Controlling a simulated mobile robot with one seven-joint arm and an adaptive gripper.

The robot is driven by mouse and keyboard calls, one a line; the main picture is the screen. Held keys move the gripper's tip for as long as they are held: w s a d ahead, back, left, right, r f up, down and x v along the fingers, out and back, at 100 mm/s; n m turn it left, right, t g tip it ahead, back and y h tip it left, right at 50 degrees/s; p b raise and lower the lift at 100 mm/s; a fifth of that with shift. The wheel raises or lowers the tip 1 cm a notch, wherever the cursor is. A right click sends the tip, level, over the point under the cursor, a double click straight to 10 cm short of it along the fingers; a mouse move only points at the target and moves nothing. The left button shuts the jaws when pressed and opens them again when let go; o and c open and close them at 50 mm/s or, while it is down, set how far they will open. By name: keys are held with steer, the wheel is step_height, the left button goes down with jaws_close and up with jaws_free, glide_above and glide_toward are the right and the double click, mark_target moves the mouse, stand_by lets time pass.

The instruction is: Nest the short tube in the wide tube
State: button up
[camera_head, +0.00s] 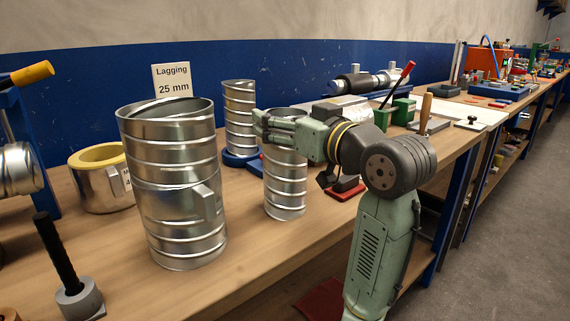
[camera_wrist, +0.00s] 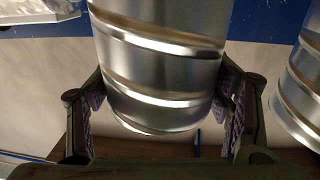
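The wide tube (camera_head: 175,190) is a large spiral-ribbed metal cylinder with a side handle, standing upright and open-topped at the left of the bench. The short tube (camera_head: 285,187) is a narrower ribbed metal cylinder, upright to its right. My gripper (camera_head: 270,127) is at the top of the short tube, coming in from the right. In the wrist view, the short tube (camera_wrist: 165,75) fills the space between my gripper's pads (camera_wrist: 162,105), which appear to press on both sides. I cannot tell whether its lower end rests on the bench.
Another ribbed tube (camera_head: 240,115) stands on a blue base behind. A yellow-lined metal cup (camera_head: 98,185) and a sign (camera_head: 172,82) are behind the wide tube. A black-handled tool (camera_head: 70,275) is at front left. Bare bench (camera_head: 245,255) lies in front of the tubes.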

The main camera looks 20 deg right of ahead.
steer(key=c, duration=1.3)
steer(key=shift+r, duration=0.1)
